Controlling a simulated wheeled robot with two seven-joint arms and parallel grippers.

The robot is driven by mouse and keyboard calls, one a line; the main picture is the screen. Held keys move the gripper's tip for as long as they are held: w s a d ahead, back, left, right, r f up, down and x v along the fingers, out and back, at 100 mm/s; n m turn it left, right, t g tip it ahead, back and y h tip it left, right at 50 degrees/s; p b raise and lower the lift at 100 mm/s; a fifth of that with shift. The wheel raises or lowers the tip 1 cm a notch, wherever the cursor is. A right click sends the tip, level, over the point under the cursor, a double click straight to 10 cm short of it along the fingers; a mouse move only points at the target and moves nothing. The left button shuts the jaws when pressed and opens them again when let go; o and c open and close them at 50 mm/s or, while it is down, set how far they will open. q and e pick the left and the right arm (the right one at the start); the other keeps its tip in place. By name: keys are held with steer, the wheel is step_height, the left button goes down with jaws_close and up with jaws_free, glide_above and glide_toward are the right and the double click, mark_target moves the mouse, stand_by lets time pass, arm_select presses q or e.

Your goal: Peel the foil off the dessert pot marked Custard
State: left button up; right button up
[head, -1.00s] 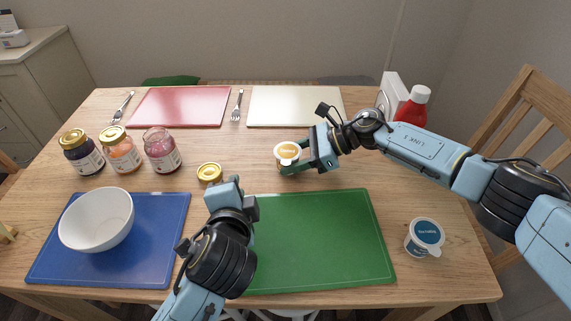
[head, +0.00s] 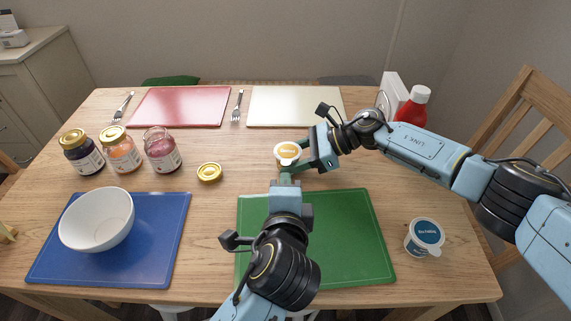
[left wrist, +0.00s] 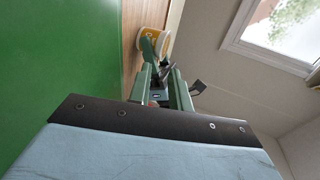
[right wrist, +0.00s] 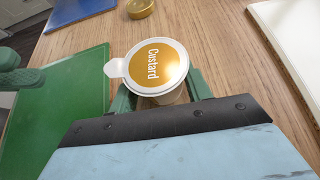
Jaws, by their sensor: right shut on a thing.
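The pot marked Custard (head: 287,153) has a gold-and-white foil lid lying flat on top. In the right wrist view the foil (right wrist: 157,66) reads "Custard", and its pale tab (right wrist: 113,68) sticks out to the left. My right gripper (head: 300,160) is shut on the pot from the right, with a finger on either side of the cup. My left gripper (head: 286,181) is just on the near side of the pot, apart from the tab. Its fingers (left wrist: 164,90) look parted and empty, and they also show at the right wrist view's left edge (right wrist: 15,68).
A second pot with a blue lid (head: 425,236) stands at the right. A gold jar lid (head: 209,172) lies left of the Custard pot. Several jars (head: 122,152) and a white bowl (head: 97,218) are at the left. The green board (head: 350,240) is bare.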

mark_target(286, 162)
arm_select(q)
steer(key=shift+x, duration=4)
jaws_close()
